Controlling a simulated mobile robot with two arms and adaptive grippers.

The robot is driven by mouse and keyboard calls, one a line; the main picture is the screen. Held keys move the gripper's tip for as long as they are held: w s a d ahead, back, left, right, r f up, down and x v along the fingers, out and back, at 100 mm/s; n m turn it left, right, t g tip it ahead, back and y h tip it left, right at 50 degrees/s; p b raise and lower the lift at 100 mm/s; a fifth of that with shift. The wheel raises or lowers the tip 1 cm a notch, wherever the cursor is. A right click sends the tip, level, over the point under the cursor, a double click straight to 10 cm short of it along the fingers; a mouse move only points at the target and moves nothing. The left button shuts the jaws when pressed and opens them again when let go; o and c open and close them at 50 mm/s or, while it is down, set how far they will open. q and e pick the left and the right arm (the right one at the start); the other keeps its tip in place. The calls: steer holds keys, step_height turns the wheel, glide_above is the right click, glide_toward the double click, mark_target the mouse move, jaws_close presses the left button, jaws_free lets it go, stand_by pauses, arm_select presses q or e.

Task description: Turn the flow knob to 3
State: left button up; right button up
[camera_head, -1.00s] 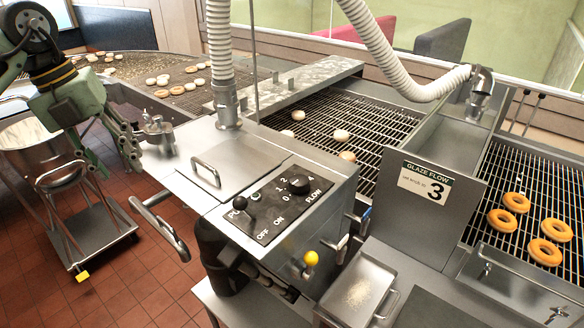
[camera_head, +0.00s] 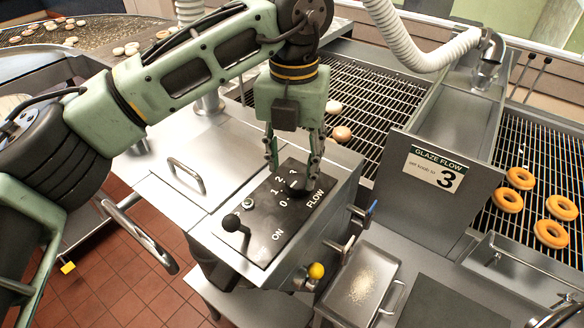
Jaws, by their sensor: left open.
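The control panel (camera_head: 262,232) is a dark plate on the steel machine, marked ON, FLOW and a number scale. The black flow knob (camera_head: 297,188) sits at its upper right beside the numbers. Its pointer setting is too small to tell. My left gripper (camera_head: 292,166) points down over the knob, its two fingers apart on either side above it. I cannot tell whether they touch it. A sign (camera_head: 436,168) on an upright steel plate reads GLAZE FLOW and a large 3. My right gripper is out of view.
A black ball lever (camera_head: 231,222) stands at the panel's left. A yellow-knobbed lever (camera_head: 316,271) sticks out in front. A steel tray (camera_head: 361,287) lies at the right. A white hose (camera_head: 418,52) arches behind. Doughnuts (camera_head: 508,200) lie on the right wire conveyor.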

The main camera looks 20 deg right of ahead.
mark_target(294, 179)
arm_select(q)
step_height(294, 179, down, 3)
steer(key=shift+w+d+f+p, duration=0.1)
steer(key=shift+w+f+p, duration=0.1)
steer(key=shift+p, duration=0.25)
steer(key=shift+f, duration=0.25)
steer(key=shift+s+f, duration=0.1)
steer(key=c, duration=1)
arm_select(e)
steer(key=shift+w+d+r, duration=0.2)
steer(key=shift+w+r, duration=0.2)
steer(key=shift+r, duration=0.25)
